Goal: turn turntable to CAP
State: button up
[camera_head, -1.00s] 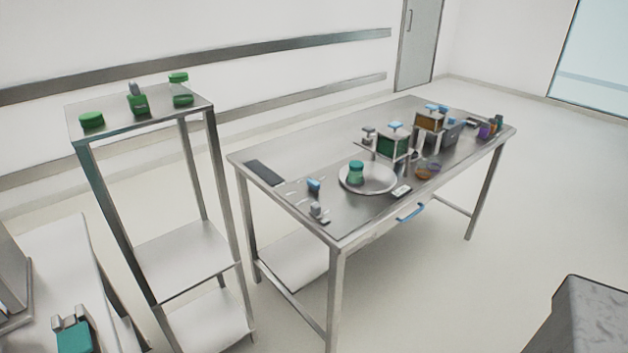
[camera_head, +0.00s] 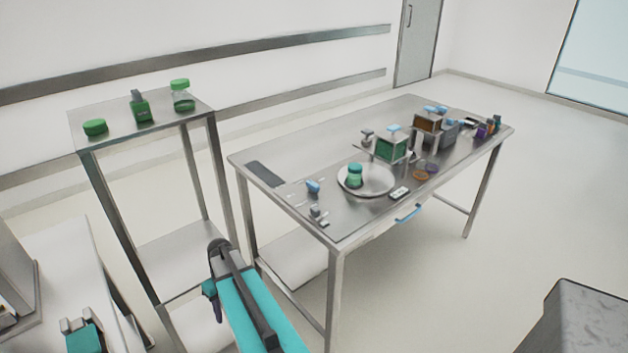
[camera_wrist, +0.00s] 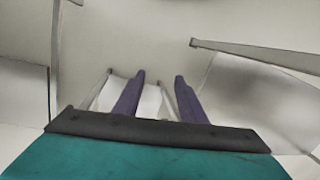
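The turntable (camera_head: 380,187) is a round pale disc on the metal table, near its front edge. A green jar with a lighter green lid (camera_head: 355,176) stands upright on the left part of the disc. No CAP marking can be read. My teal arm shows low in the head view, in front of the table and well apart from the turntable. In the wrist view my gripper (camera_wrist: 160,95) has two purple fingers with a clear gap and nothing between them. The wrist view shows floor and metal table legs, not the turntable.
Green and amber boxes (camera_head: 391,148) stand behind and right of the turntable. A blue-topped item (camera_head: 313,186) and a dark pad (camera_head: 264,173) lie to its left. A blue drawer handle (camera_head: 408,214) juts from the table front. A tall metal stand (camera_head: 92,149) holds green items.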

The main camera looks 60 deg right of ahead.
jog(key=w+d+r+t+p, duration=0.1)
jog(key=w+d+r+t, duration=0.15)
jog(key=d+r, duration=1)
jog(key=s+d+r, duration=0.2)
jog(key=d+r, duration=0.4)
jog(key=d, duration=0.1)
jog(key=s+d+r+t+h+p, duration=0.1)
jog(key=s+d+r, duration=0.1)
jog(key=d+r, duration=0.4)
jog(key=s+d+r+m+t+h+p, duration=0.1)
jog(key=s+d+r, duration=0.1)
jog(key=d+r, duration=0.4)
jog(key=shift+d+r, duration=0.2)
jog(key=shift+d, duration=0.75)
jog(key=shift+d+r, duration=0.2)
jog(key=shift+d, duration=0.7)
jog(key=m+h+p, duration=0.1)
jog(key=h+p, duration=0.1)
send_near(314, 184)
jog(key=d+v, duration=0.1)
jog(key=v, duration=0.4)
jog(key=shift+s+a+t, duration=0.15)
jog(key=shift+t, duration=0.1)
jog(key=shift+f, duration=0.2)
jog(key=shift+p+x, duration=1.9)
jog(key=shift+x, duration=4.9)
jog(key=shift+a, duration=0.2)
